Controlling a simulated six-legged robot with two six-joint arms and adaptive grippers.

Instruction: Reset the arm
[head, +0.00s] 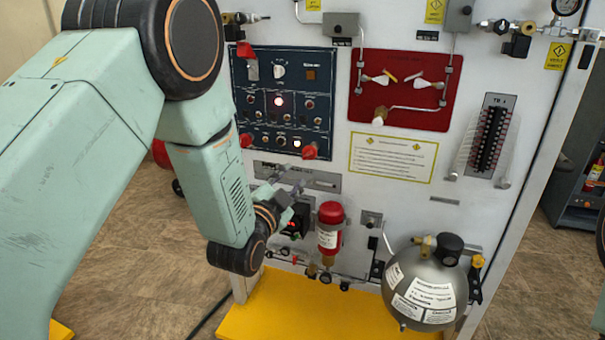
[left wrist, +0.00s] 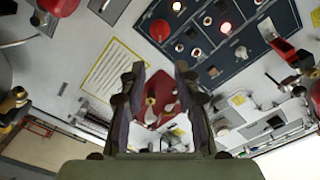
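My left arm comes in from the left, and its gripper (head: 290,188) is in front of the white trainer panel (head: 330,80), just below the dark blue control panel (head: 250,100). In the left wrist view the two fingers of the left gripper (left wrist: 160,90) stand apart with nothing held between them. Behind them show the dark blue control panel (left wrist: 225,40) with knobs and lit lamps, and the red panel (left wrist: 166,98). I cannot tell whether the fingers touch anything. My right gripper is not in view.
A red cylinder (head: 330,232) is mounted right of the left gripper. A silver round tank (head: 425,285) stands lower right, above the yellow base (head: 285,310). Brown floor (head: 130,270) is open at left.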

